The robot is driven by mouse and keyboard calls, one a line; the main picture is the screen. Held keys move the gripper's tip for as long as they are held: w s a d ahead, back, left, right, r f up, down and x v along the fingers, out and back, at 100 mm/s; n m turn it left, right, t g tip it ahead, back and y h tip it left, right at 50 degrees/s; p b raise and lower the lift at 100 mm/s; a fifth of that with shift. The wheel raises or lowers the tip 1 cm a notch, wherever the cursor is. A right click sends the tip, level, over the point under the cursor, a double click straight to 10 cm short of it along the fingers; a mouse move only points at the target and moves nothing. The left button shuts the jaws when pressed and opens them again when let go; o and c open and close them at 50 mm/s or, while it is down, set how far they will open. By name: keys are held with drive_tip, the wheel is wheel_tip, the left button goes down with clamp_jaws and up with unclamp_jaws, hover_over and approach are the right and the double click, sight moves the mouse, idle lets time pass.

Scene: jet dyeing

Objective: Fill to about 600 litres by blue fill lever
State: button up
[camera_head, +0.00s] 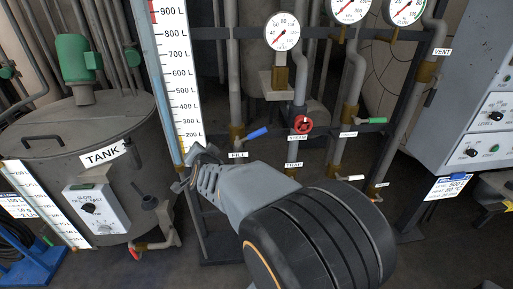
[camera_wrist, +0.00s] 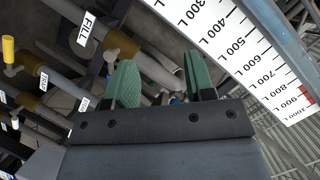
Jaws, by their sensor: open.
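The blue fill lever (camera_head: 258,133) sits on the pipe above the FILL label (camera_head: 238,155), pointing right and slightly up. The level scale (camera_head: 176,75), marked in litres, stands left of it, with a tube along its left edge; I cannot read a liquid level. My gripper (camera_head: 190,170) is below and left of the lever, near the foot of the scale. In the wrist view, its green fingers (camera_wrist: 163,85) are apart. A small bit of blue shows between them; I cannot tell whether it is the lever. The scale also shows there (camera_wrist: 245,50), upside down.
Gauges (camera_head: 283,32) hang above. A grey tank (camera_head: 75,130) stands left and a control cabinet (camera_head: 465,90) right. Pipes crowd the gripper.

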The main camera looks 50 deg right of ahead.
sight(257, 135)
drive_tip(key=s+d+f+m+g+h+b, duration=0.2)
drive_tip(key=s+d+m+g+h, duration=0.1)
drive_tip(key=d+m+h, duration=0.3)
drive_tip(key=s+d+f+m+g+h+b, duration=0.2)
drive_tip(key=d+f+m+h, duration=0.15)
drive_tip(key=d, duration=0.35)
drive_tip(key=shift+m, duration=0.35)
drive_tip(key=x, duration=1.3)
drive_tip(key=shift+d+r+p, duration=0.15)
drive_tip(key=shift+r+p, duration=0.2)
drive_tip(key=shift+r, duration=0.05)
clamp_jaws()
